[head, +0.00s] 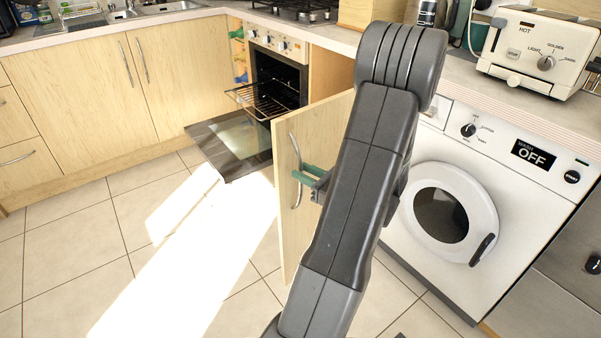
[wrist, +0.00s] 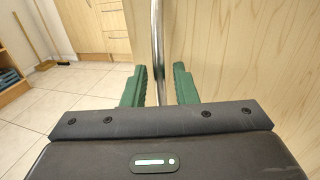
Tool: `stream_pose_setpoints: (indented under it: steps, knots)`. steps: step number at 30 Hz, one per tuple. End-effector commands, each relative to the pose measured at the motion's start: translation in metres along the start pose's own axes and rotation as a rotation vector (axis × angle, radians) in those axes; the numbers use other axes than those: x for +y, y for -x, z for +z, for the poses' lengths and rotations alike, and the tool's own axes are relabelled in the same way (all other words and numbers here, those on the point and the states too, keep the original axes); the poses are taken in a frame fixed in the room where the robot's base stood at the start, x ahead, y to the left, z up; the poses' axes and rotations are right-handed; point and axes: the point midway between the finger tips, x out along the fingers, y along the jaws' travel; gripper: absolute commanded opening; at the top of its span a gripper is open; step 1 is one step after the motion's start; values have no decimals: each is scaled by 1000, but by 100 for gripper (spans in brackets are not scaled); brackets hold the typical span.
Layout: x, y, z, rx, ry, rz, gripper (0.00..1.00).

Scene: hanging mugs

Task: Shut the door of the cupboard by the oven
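The light wood cupboard door (head: 322,130) by the oven stands wide open, its face turned to the left, in the head view. Its curved metal handle (head: 294,160) runs upright along the door's face. My gripper (head: 303,175) is at the handle with its green fingers. In the wrist view the handle (wrist: 158,45) passes between the two fingers of my gripper (wrist: 160,80). A gap shows on each side of the handle, so the fingers are open around it. My arm hides part of the door's right side.
The oven (head: 278,75) is open, with its glass door (head: 230,145) lowered and a rack (head: 262,100) pulled out, just left of the cupboard door. A washing machine (head: 510,185) stands at the right. A toaster (head: 535,50) sits on the worktop. The tiled floor at the left is clear.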

Motion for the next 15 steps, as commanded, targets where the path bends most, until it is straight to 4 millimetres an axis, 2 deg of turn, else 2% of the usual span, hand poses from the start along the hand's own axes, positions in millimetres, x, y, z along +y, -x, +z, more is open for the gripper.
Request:
stream_pose_setpoints:
  steps: [6,15]
  knots:
    - [0,-16,0,0,2,0,26]
    - [0,-18,0,0,1,0,26]
